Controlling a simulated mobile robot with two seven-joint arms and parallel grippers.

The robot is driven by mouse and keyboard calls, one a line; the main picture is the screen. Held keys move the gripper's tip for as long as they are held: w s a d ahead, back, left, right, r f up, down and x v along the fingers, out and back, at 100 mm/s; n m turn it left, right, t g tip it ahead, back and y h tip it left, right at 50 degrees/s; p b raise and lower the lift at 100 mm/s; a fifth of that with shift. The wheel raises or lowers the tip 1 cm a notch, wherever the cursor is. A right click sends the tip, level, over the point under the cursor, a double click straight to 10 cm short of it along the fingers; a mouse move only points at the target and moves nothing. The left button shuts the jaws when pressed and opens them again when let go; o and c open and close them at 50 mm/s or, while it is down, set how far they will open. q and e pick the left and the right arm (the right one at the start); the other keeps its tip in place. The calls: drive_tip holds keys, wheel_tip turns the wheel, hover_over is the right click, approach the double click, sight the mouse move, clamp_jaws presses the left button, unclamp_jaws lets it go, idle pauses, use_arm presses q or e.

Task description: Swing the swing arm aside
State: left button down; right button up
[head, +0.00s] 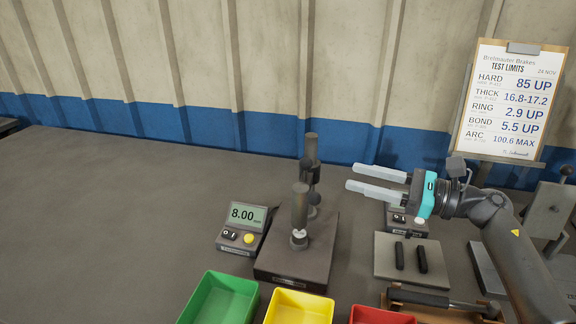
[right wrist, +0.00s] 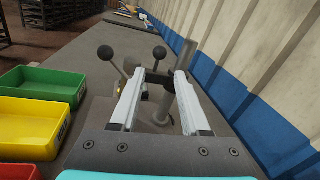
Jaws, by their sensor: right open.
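A dark gauge stand (head: 295,262) stands on the table with an upright column (head: 311,150) at its back and a shorter cylinder (head: 299,208) in front. Black ball knobs (head: 315,198) sit beside them; I cannot clearly tell which part is the swing arm. The right wrist view shows the column (right wrist: 188,62), a dark cross-piece (right wrist: 158,78) and two knobs on rods (right wrist: 105,52). My right gripper (head: 349,178) is open and empty, to the right of the stand, fingers pointing left towards it. In the wrist view the cross-piece appears between its fingers, apparently beyond them. My left gripper is not in view.
A display reading 8.00 (head: 241,228) stands left of the stand. Green (head: 215,300), yellow (head: 300,308) and red (head: 380,315) bins line the front. A plate with two black bars (head: 411,255) lies under my right arm. The table's left side is clear.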

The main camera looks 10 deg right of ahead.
sight(304, 163)
drive_tip(key=x, duration=1.5)
clamp_jaws()
idle(0.9)
